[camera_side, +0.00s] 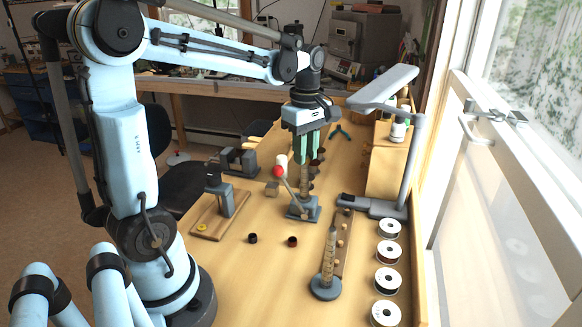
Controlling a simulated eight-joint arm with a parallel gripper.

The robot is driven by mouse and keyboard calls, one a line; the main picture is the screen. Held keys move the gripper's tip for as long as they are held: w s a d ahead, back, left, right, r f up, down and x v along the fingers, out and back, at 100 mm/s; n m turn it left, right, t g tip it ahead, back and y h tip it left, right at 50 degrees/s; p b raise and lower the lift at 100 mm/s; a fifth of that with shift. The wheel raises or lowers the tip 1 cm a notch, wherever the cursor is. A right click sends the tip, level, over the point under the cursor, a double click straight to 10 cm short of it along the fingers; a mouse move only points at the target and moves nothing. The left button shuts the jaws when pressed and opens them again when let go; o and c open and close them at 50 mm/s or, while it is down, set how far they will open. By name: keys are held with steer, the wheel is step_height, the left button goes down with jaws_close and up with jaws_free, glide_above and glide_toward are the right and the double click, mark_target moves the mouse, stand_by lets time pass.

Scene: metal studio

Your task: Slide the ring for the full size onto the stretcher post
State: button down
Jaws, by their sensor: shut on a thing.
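The ring stretcher stands mid-bench on a blue-grey base (303,210). Its upright stretcher post (304,184) is tan and ridged. A lever with a red ball (278,171) leans up to the left of it. My gripper (308,158) points down with its green fingers directly above the post in this view. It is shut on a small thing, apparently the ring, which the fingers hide. I cannot tell whether the ring is around the post top or just above it. Two small dark rings, one black (252,238) and one reddish-brown (292,241), lie on the bench in front.
A tapered mandrel (329,256) stands front right beside a wooden strip (344,236) with pegs. Several wire spools (387,279) line the right edge. A wooden board (218,218) with a grey stand and yellow ring is left. A grey lamp stand (399,175) rises right.

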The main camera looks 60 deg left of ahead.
steer(key=c, duration=0.9)
jaws_free()
steer(key=shift+o, duration=0.2)
steer(key=shift+r, duration=0.1)
step_height(320, 180, up, 12)
